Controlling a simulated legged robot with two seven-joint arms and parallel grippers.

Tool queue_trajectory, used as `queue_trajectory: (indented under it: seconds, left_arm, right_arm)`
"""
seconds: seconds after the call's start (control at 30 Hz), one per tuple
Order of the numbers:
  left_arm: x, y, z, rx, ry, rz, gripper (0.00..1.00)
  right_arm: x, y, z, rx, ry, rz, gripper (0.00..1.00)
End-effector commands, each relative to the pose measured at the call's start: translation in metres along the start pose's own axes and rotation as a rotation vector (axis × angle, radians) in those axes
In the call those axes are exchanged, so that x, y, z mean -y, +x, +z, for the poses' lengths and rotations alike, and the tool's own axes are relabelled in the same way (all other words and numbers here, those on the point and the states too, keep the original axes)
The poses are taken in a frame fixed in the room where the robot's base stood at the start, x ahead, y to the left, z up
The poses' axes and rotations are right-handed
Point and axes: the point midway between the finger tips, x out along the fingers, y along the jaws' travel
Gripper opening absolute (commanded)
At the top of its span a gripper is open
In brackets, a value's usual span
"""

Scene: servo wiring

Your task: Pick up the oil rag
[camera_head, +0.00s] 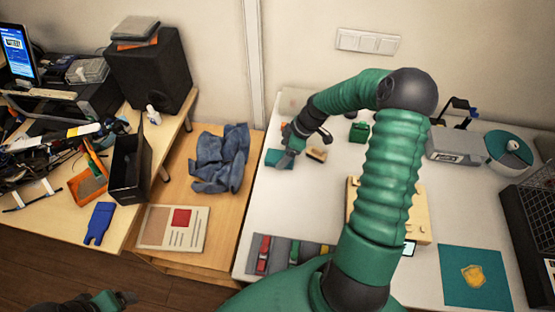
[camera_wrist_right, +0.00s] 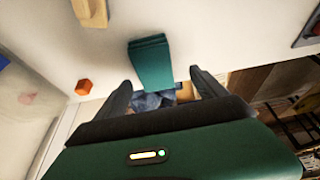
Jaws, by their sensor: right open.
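A crumpled blue cloth (camera_head: 220,158), which looks like the rag, lies on the wooden table left of the white table. In the right wrist view part of a blue cloth (camera_wrist_right: 150,101) shows beyond the white table's edge. My right gripper (camera_head: 283,159) is open, low over the white table's left edge, right of the cloth and apart from it. A teal block-like piece (camera_wrist_right: 151,63) lies just beyond its fingertips; I cannot tell if they touch. A small yellow item (camera_head: 473,275) lies on a teal mat at the right. My left gripper (camera_head: 118,299) is at the lower left; its jaws are unclear.
A wood-and-white board (camera_head: 172,228) lies in front of the cloth. A black open box (camera_head: 130,168) and a speaker (camera_head: 152,70) stand to its left. A small wooden brush-like piece (camera_head: 317,155) and a green item (camera_head: 359,132) are right of my right gripper. My right arm hides part of the white table.

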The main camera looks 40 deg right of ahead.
Motion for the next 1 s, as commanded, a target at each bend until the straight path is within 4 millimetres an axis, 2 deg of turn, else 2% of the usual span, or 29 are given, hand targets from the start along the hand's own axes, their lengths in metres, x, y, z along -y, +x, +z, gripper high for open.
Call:
queue_trajectory:
  seconds: [0.1, 0.23, 0.87, 1.0]
  left_arm:
    - [0.0, -0.002, 0.0, 0.0, 0.0, 0.0, 0.77]
    - [0.0, -0.001, 0.0, 0.0, 0.0, 0.0, 0.77]
    - [0.0, 0.0, 0.0, 0.0, 0.0, 0.0, 0.77]
    - [0.0, 0.0, 0.0, 0.0, 0.0, 0.0, 0.77]
  right_arm:
    - [-0.004, 0.024, 0.0, 0.0, 0.001, -0.005, 0.82]
    - [-0.004, 0.041, 0.001, 0.0, 0.002, -0.004, 0.82]
    - [-0.004, 0.045, 0.002, -0.001, 0.002, -0.002, 0.82]
    - [-0.004, 0.045, 0.002, 0.0, 0.002, -0.001, 0.65]
